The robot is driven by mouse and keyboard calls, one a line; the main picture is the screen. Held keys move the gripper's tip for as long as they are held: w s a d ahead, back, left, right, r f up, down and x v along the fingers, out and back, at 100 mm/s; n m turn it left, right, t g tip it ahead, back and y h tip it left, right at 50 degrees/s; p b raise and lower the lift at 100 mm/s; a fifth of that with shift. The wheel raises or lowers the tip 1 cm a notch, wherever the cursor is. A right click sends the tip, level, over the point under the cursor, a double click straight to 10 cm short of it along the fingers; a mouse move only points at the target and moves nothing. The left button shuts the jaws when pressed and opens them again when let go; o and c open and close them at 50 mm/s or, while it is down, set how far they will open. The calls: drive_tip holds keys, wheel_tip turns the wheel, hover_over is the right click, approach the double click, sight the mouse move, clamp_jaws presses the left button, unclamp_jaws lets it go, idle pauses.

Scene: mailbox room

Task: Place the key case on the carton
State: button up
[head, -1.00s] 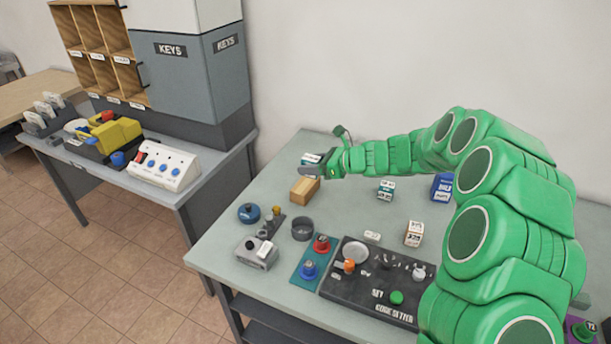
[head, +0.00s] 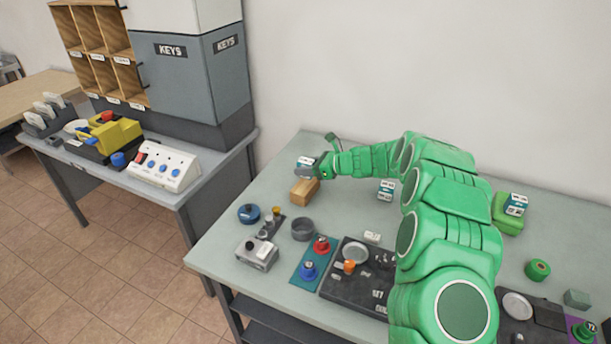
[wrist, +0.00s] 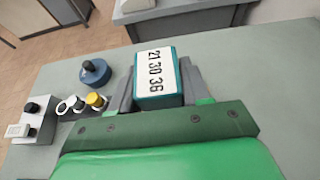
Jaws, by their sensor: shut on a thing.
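The key case is a small teal box with a white number label. In the head view the key case (head: 305,161) is at the far left corner of the table, in my gripper (head: 309,170). In the wrist view the key case (wrist: 156,76) sits between the two fingers of my gripper (wrist: 157,88), label facing the camera. My gripper is shut on it. The carton, a light brown block (head: 305,191), stands on the table just in front of and below my gripper. I do not see the carton in the wrist view.
A blue round pot (head: 249,214), a dark grey cup (head: 303,229) and a grey switch box (head: 257,255) stand in front of the carton. Another teal labelled box (head: 386,190) stands to the right. My arm hides part of the black panel (head: 350,282).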

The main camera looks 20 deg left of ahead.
drive_tip(key=shift+w+a+f, duration=0.25)
drive_tip(key=shift+w+f, duration=0.05)
drive_tip(key=shift+f, duration=1.7)
drive_tip(key=shift+f, duration=0.15)
drive_tip(key=o, duration=1.1)
drive_tip(key=shift+d+r, duration=0.2)
drive_tip(key=shift+r, duration=0.05)
drive_tip(key=v, duration=1.1)
drive_tip(key=shift+d+r, duration=0.2)
drive_tip(key=shift+d, duration=0.1)
